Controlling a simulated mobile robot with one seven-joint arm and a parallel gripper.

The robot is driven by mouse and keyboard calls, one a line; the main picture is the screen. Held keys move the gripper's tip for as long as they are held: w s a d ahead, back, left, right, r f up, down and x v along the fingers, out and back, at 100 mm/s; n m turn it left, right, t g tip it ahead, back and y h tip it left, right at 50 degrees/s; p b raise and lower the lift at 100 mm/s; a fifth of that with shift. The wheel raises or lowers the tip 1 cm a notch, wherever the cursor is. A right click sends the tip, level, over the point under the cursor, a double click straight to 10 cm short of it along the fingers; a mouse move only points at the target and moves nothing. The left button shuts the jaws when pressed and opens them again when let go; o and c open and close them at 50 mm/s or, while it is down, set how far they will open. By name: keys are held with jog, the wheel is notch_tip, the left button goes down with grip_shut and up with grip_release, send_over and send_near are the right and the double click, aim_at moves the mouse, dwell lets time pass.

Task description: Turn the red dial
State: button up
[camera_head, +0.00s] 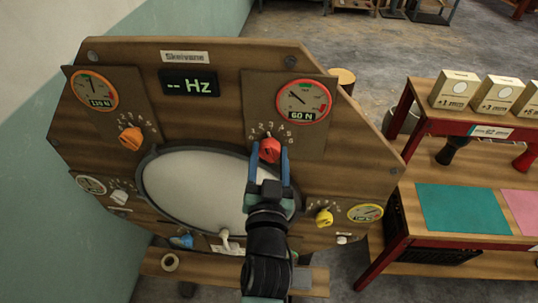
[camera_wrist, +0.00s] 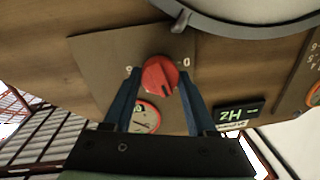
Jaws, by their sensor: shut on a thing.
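The red dial (camera_head: 270,150) sits on the upper right of the wooden panel (camera_head: 215,120), under a round red-rimmed gauge (camera_head: 303,100) with a "60 N" readout. Small numbers curve above the dial. My gripper (camera_head: 268,158) reaches up from below, its two blue fingers on either side of the dial. In the wrist view the red dial (camera_wrist: 160,75) lies between the fingertips (camera_wrist: 162,82), with a dark pointer mark on its face. The gripper is shut on it. Part of the dial's rim is hidden by the fingers.
An orange dial (camera_head: 130,138), a yellow dial (camera_head: 324,217), a blue dial (camera_head: 181,241) and a white dial (camera_head: 118,197) sit around a pale drum-like oval (camera_head: 190,185). A display (camera_head: 188,83) reads "-- Hz". A red-framed shelf (camera_head: 408,215) with boxes stands right.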

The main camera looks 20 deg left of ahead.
jog(key=shift+m, duration=1.5)
jog(key=o, duration=1.4)
jog(key=shift+c, duration=0.2)
jog(key=shift+s+d+f, duration=0.1)
jog(key=shift+s+d, duration=0.1)
jog(key=shift+s, duration=0.1)
jog(key=b+v, duration=0.5)
jog(key=v, duration=0.7)
jog(key=shift+s, duration=0.15)
